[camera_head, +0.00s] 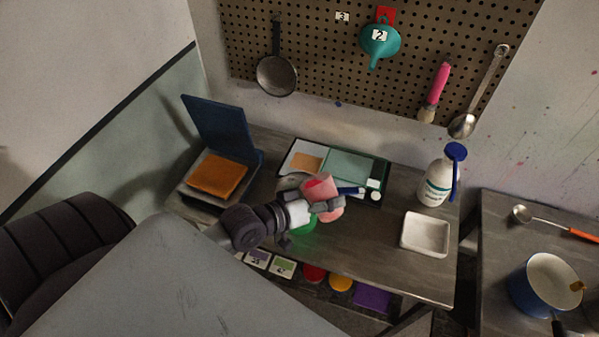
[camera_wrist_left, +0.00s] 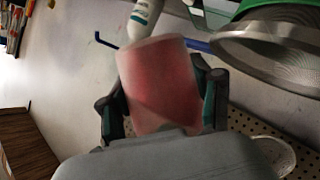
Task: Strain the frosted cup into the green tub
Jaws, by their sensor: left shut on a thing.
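The frosted cup (camera_head: 316,187), with red inside, is held in my left gripper (camera_head: 322,206) above the worktable. In the left wrist view the cup (camera_wrist_left: 162,88) stands between the two dark fingers (camera_wrist_left: 165,105), which close on its sides. The green tub (camera_head: 302,226) is below and behind my gripper, mostly hidden by it. A metal mesh strainer (camera_wrist_left: 268,45) lies over the green tub (camera_wrist_left: 268,6) in the left wrist view, close beside the cup. Its blue handle (camera_head: 350,191) points right. The cup's exact tilt is hard to tell. My right gripper is not in view.
A tray with coloured sheets (camera_head: 350,165) lies behind. A white bottle with a blue top (camera_head: 437,180) and a white square dish (camera_head: 425,235) stand to the right. An orange block (camera_head: 218,174) lies in a press at left. A blue pot (camera_head: 545,285) is on another table.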

